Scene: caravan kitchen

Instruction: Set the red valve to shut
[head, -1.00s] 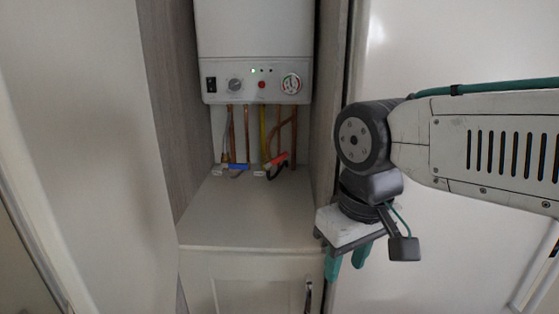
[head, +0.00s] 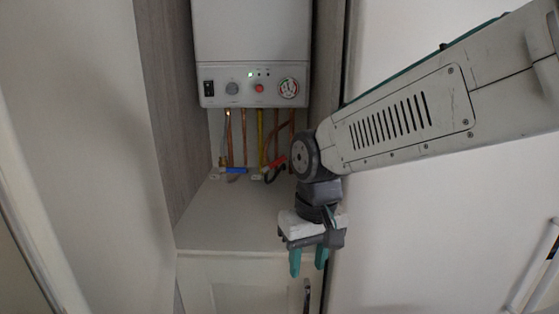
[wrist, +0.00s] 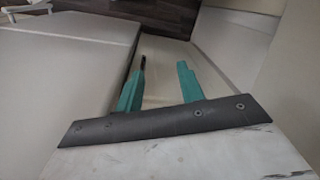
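The red valve (head: 275,163) is a small red lever on the pipes under the boiler, set at a slant with its right end higher. A dark curved hose or cable hangs just below it. My gripper (head: 308,262) is below and to the right of the valve, in front of the shelf edge, pointing down. In the wrist view my gripper (wrist: 162,80) has its two teal fingers apart with nothing between them. The valve does not show in the wrist view.
A white boiler (head: 253,55) hangs above the pipes. A blue lever (head: 235,170) lies left of the red valve. The shelf (head: 225,225) below is clear. Wooden side panels (head: 165,100) flank the niche; a cupboard door with a handle (head: 307,296) is beneath.

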